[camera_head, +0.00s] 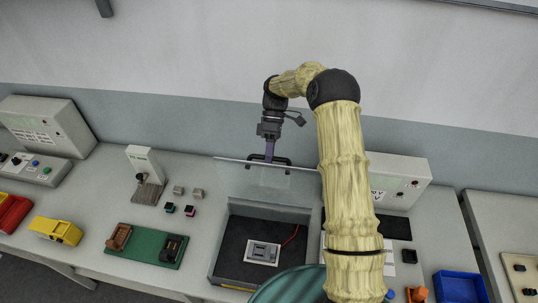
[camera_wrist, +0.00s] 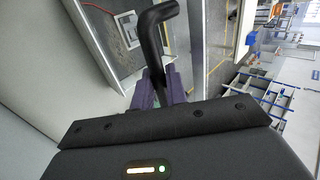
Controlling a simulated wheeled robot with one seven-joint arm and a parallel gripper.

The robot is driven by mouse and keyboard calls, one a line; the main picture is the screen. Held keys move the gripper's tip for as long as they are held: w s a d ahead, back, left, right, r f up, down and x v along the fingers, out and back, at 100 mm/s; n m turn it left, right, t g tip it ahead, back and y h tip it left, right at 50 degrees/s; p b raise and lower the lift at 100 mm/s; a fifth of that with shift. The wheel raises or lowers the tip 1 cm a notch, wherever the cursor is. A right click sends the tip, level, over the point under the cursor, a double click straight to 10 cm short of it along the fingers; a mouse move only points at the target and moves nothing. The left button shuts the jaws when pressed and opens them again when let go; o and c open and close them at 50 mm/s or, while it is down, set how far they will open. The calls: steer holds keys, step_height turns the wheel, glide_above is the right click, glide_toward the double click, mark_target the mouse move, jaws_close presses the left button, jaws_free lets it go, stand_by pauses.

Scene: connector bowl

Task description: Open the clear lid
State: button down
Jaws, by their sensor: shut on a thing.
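The clear lid (camera_head: 258,186) stands raised above the back of a grey box (camera_head: 216,255), so the box's dark inside shows from above. A black handle (camera_head: 284,160) sits at the lid's upper edge. My gripper (camera_head: 269,156) comes down from above and is shut on this handle. In the wrist view the purple fingers of my gripper (camera_wrist: 165,88) close around the black bent handle (camera_wrist: 154,32). A grey device (camera_head: 263,252) with a red wire lies inside the box. My arm hides part of the box's right side.
A grey control box (camera_head: 405,181) stands behind on the right, and a blue bin (camera_head: 461,287) at the front right. To the left are a green board (camera_head: 146,248), small blocks (camera_head: 179,191) and a yellow toy truck (camera_head: 56,230). The wall is close behind the lid.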

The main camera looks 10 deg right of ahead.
steer(key=shift+s+f, duration=0.1)
steer(key=shift+f, duration=0.4)
steer(key=c, duration=1.4)
jaws_free()
steer(key=shift+w, duration=0.25)
steer(key=shift+s+r, duration=0.1)
steer(key=shift+r, duration=0.15)
steer(key=p+v, duration=0.4)
steer(key=v, duration=0.7)
steer(key=shift+w+r+p, duration=0.25)
steer(key=shift+w+p, duration=0.05)
steer(key=shift+w, duration=0.05)
